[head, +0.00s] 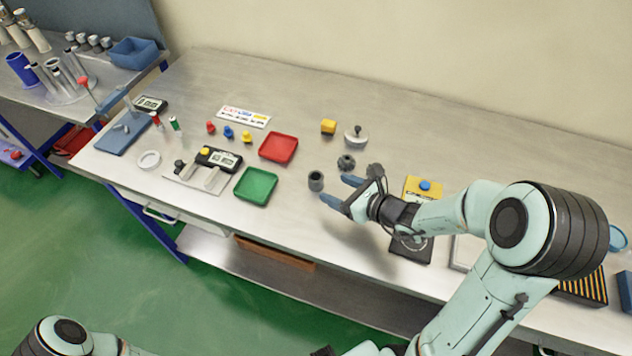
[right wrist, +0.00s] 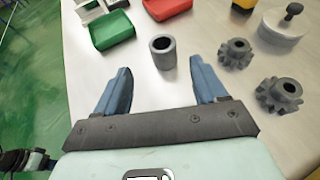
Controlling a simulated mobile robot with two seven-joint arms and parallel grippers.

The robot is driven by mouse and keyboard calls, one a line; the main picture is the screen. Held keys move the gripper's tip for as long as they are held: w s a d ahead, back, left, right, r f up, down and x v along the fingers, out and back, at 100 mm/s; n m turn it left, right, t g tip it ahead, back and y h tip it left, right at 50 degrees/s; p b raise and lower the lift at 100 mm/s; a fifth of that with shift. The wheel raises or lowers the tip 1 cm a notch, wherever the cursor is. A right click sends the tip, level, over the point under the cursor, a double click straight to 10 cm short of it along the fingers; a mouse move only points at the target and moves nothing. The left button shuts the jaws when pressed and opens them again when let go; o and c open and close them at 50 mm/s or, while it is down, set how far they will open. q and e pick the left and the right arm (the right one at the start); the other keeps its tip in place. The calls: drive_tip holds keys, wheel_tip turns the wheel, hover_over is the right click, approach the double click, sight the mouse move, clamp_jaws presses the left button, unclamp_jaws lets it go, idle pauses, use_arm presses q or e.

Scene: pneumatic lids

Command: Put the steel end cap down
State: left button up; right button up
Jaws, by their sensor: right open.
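A short grey hollow cylinder (head: 316,180), which looks like the steel end cap, stands upright on the steel workbench (head: 310,95). In the right wrist view the grey cylinder (right wrist: 163,52) shows its open top, just beyond the fingertips. My right gripper (head: 337,188) is open and empty, its blue fingers spread and pointing towards the cylinder. In the right wrist view the gripper (right wrist: 160,75) has only bare bench between its fingers. Part of my left arm shows at the lower left, but its gripper is out of view.
Two dark gears (right wrist: 236,53) (right wrist: 279,95) lie right of my right gripper's fingers. A round knobbed lid (head: 356,138) and a yellow block (head: 328,127) stand behind. A green tray (head: 240,199) and a red tray (head: 293,139) lie left of the cylinder.

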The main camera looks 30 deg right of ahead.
sight(312, 175)
drive_tip(key=x, duration=0.7)
drive_tip(key=p+x, duration=0.1)
drive_tip(key=x, duration=0.2)
drive_tip(key=shift+w+d+r, duration=0.1)
drive_tip(key=shift+w+d, duration=0.1)
drive_tip(key=shift+w, duration=0.15)
drive_tip(key=shift+w+a, duration=0.15)
drive_tip(key=shift+w, duration=0.3)
use_arm(q)
drive_tip(key=shift+w+r, duration=0.7)
drive_tip(key=shift+r, duration=0.1)
use_arm(e)
drive_tip(key=shift+s, duration=0.1)
clamp_jaws()
